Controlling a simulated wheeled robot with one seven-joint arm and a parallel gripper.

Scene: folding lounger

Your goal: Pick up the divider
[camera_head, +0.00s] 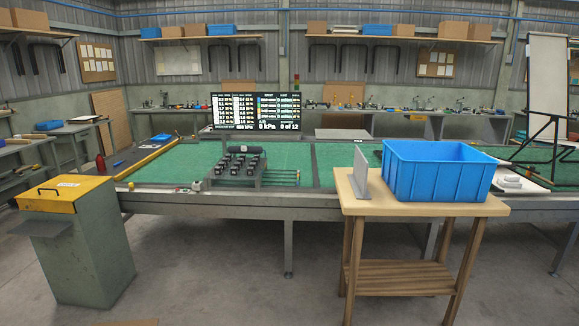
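A thin grey upright plate (361,166), which looks like the divider, stands on the light wooden top of a small table (425,210). It stands at the left part of that top, seen nearly edge-on and leaning slightly. A blue bin (437,178) stands just to its right on the same top. The bin's inside floor is hidden by its front wall. My gripper is not in view.
A long green-topped workbench (330,170) runs behind the small table, carrying a black-and-grey fixture (236,163) and a display screen (256,110). A grey bin with a yellow lid (68,190) stands at the left. The floor between bin and table is clear.

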